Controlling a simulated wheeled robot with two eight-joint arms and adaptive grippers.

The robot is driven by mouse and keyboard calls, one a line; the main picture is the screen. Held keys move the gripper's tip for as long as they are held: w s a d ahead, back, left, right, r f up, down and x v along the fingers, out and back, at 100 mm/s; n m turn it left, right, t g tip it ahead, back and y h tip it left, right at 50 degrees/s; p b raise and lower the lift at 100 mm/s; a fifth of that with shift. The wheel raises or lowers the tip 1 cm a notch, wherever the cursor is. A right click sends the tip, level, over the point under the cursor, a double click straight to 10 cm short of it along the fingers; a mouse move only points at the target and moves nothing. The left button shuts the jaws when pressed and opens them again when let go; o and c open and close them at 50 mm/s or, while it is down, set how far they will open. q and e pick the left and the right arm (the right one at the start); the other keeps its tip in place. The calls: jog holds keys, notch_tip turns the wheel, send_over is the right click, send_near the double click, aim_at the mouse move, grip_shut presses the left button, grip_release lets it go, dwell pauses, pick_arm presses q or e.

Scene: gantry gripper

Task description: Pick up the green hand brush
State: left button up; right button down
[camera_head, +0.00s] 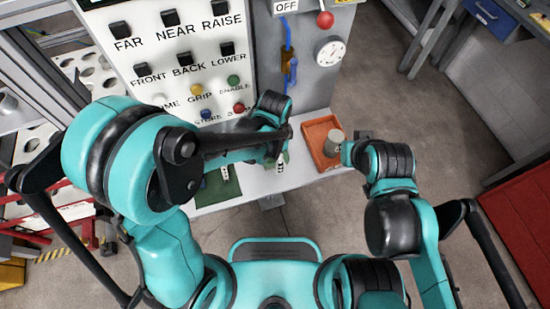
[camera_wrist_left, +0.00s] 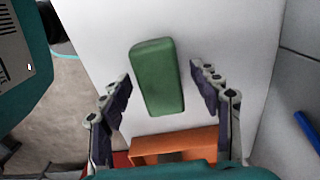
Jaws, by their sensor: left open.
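The green hand brush (camera_wrist_left: 157,77) shows in the left wrist view as a green block lying on the white worktop, between the two fingers of my left gripper (camera_wrist_left: 162,95). The fingers are open, with a gap on each side of the brush. In the head view my left gripper (camera_head: 281,163) is over the worktop, and its hand and arm hide most of the brush. My right gripper (camera_head: 347,151) is at the right end of the worktop, beside a grey cylinder (camera_head: 335,138); its fingers are not clear.
An orange tray (camera_head: 312,133) stands right of my left gripper; it also shows in the left wrist view (camera_wrist_left: 172,143). A green mat (camera_head: 213,191) lies on the worktop (camera_head: 257,185) to the left. A control panel (camera_head: 155,62) with labelled buttons stands behind the worktop.

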pick_arm(q)
jog(key=shift+f, duration=0.1)
dwell(0.3)
jog(key=c, duration=1.4)
jog(key=shift+r+p, duration=0.4)
jog(key=shift+r, duration=0.2)
jog(key=r, duration=0.1)
jog(key=r+p, duration=0.1)
jog(key=r, duration=0.1)
jog(key=d+r+p, duration=0.1)
jog(key=shift+s+r, duration=0.2)
jog(key=shift+s, duration=0.1)
jog(key=s+d+r+p, duration=0.2)
jog(key=s+d+r, duration=0.3)
jog(key=d, duration=0.4)
jog(key=shift+s+r+p, duration=0.2)
jog(key=shift+r+p, duration=0.1)
jog(key=shift+r, duration=0.15)
